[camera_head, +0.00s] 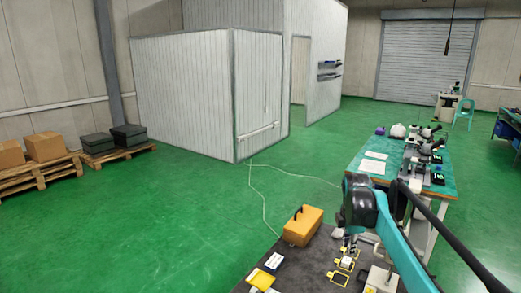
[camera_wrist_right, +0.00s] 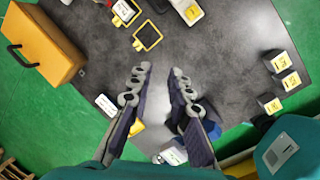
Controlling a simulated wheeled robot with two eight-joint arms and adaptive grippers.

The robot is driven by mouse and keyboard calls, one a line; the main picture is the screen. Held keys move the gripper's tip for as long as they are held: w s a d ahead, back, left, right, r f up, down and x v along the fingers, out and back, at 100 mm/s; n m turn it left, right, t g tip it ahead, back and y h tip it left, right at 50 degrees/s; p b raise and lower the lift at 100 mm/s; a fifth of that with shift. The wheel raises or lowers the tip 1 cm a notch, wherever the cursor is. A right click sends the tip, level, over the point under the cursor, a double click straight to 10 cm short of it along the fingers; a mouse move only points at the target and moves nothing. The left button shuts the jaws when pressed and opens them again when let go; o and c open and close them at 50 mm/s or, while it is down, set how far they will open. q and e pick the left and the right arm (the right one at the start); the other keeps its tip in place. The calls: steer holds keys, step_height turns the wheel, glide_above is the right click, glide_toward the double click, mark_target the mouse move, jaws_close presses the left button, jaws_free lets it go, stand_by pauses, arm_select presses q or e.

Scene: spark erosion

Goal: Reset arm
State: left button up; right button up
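My right arm comes in from the right in the head view, and its gripper (camera_head: 349,244) hangs over the dark table (camera_head: 312,262), pointing down. In the right wrist view its two fingers are spread apart, with an empty gap (camera_wrist_right: 158,82) between them and the grey tabletop (camera_wrist_right: 215,50) below. The gripper holds nothing. An orange case with a dark handle (camera_head: 303,226) stands on the table left of the gripper; it also shows in the wrist view (camera_wrist_right: 45,42). My left gripper is in neither view.
Yellow-framed pieces (camera_wrist_right: 147,36) and small yellow-topped blocks (camera_wrist_right: 281,62) lie on the table. A green-topped bench (camera_head: 440,187) with microscopes stands beyond, on the right. Pallets with boxes (camera_head: 45,146) are far left. The green floor (camera_head: 160,220) between is open, crossed by a thin cable.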

steer(key=s+a+f+m+t+y+b, duration=0.15)
steer(key=s+a+f+m, duration=0.35)
steer(key=s, duration=0.7)
steer(key=s+a+f+m+t+h+b, duration=0.1)
steer(key=s+a+m+t+b, duration=0.15)
steer(key=s+m, duration=0.7)
steer(key=s+a+f+m+t+b, duration=0.1)
steer(key=s+a+f+m+b, duration=0.1)
steer(key=s+f, duration=0.6)
steer(key=shift+s+a+m+y+b, duration=0.35)
steer(key=shift+s+a+m+y, duration=0.1)
steer(key=shift+s+m, duration=0.65)
steer(key=shift+s, duration=0.1)
